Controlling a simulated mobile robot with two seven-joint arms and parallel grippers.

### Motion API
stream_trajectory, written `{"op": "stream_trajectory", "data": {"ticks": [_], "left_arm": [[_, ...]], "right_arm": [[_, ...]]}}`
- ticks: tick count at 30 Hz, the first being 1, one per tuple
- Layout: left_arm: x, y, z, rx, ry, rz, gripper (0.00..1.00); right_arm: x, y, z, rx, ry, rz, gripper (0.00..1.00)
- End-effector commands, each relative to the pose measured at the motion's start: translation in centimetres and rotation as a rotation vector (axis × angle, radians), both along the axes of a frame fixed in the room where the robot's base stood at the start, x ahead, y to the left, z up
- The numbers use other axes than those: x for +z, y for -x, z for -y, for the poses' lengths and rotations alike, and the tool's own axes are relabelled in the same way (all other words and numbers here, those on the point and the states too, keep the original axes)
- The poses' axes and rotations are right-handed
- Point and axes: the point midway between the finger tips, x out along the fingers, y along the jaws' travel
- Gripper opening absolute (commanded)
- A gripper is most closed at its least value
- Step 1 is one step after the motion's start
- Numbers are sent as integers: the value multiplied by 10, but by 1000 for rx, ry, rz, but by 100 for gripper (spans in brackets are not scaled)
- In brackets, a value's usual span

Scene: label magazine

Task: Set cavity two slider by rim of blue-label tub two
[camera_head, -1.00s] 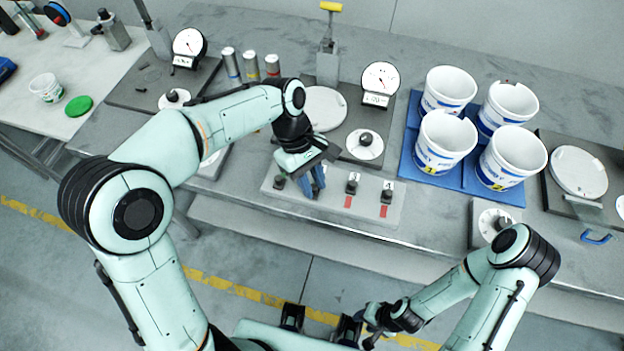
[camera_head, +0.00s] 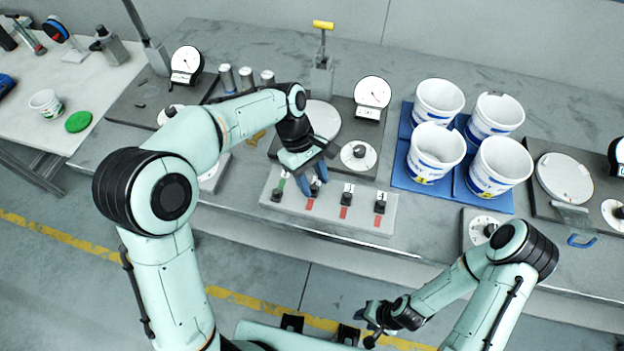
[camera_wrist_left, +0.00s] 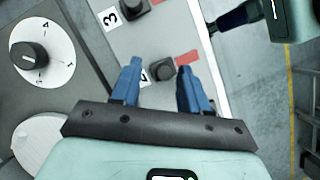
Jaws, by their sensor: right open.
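The grey slider panel (camera_head: 330,214) carries a row of black knobs with number labels. My left gripper (camera_head: 318,182) is low over the second knob from the left. In the left wrist view the knob of slider two (camera_wrist_left: 162,72) lies near and between the blue fingertips (camera_wrist_left: 158,70), with gaps at both sides, so the gripper is open. The front-right tub (camera_head: 501,167) is white with a blue band and a yellow mark, in the blue tray; its rim looks whole. My right gripper (camera_head: 375,322) is open and empty, low in front of the bench.
Three more tubs stand in the blue tray (camera_head: 408,165); the back-right one (camera_head: 497,113) seems to have an uneven rim. Behind the panel are a dial gauge (camera_head: 372,93) and a round knob plate (camera_head: 359,155). Knob three (camera_head: 347,198) sits close beside my left gripper.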

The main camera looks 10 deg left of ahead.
Motion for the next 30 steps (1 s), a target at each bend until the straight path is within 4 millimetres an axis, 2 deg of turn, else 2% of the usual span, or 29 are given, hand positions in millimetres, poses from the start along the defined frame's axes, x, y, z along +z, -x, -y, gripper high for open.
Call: {"op": "stream_trajectory", "data": {"ticks": [7, 11, 14, 24, 30], "left_arm": [[0, 1, 0, -2, 0, -6, 44], [7, 0, -2, -2, 0, -6, 44], [22, -5, -7, -1, 0, -2, 44], [93, -23, -30, 0, 0, 0, 44], [118, -29, -39, -2, 0, -2, 44]], "right_arm": [[0, 0, 0, 0, 0, 0, 43], [2, -2, 0, 0, 0, 2, 43], [6, -4, 0, 0, 0, 6, 43], [28, -22, 0, 0, 0, 25, 43], [36, -30, 0, 0, -1, 34, 43]]}}
